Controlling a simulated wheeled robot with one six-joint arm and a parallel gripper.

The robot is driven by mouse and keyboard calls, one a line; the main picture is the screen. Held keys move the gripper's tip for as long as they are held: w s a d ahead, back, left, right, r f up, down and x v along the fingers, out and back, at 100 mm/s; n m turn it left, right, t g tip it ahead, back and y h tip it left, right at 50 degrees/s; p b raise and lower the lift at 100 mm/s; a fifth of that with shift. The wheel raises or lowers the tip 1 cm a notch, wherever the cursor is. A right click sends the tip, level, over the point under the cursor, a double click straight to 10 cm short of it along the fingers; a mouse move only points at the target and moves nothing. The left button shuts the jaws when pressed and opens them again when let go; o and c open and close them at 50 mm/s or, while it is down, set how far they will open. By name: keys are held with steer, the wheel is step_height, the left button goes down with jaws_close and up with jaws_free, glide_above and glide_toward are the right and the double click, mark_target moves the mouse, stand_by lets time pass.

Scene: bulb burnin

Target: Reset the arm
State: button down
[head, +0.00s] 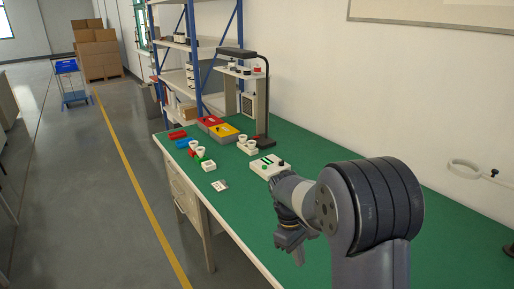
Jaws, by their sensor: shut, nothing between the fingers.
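My arm rises at the lower right of the head view and reaches left over the green-topped bench (430,245). My gripper (291,252) points down above the near part of the bench. It is shut, and I see nothing held in it. The bench surface just below the fingertips is partly hidden by my gripper and arm.
A white device (268,166) with a green display stands just behind my gripper. White sockets (247,146), a yellow bin (224,131), a red bin (209,121) and a black lamp (264,100) stand further back. The bench's right side is largely clear.

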steer(key=shift+v, duration=0.95)
steer(key=shift+s, duration=0.2)
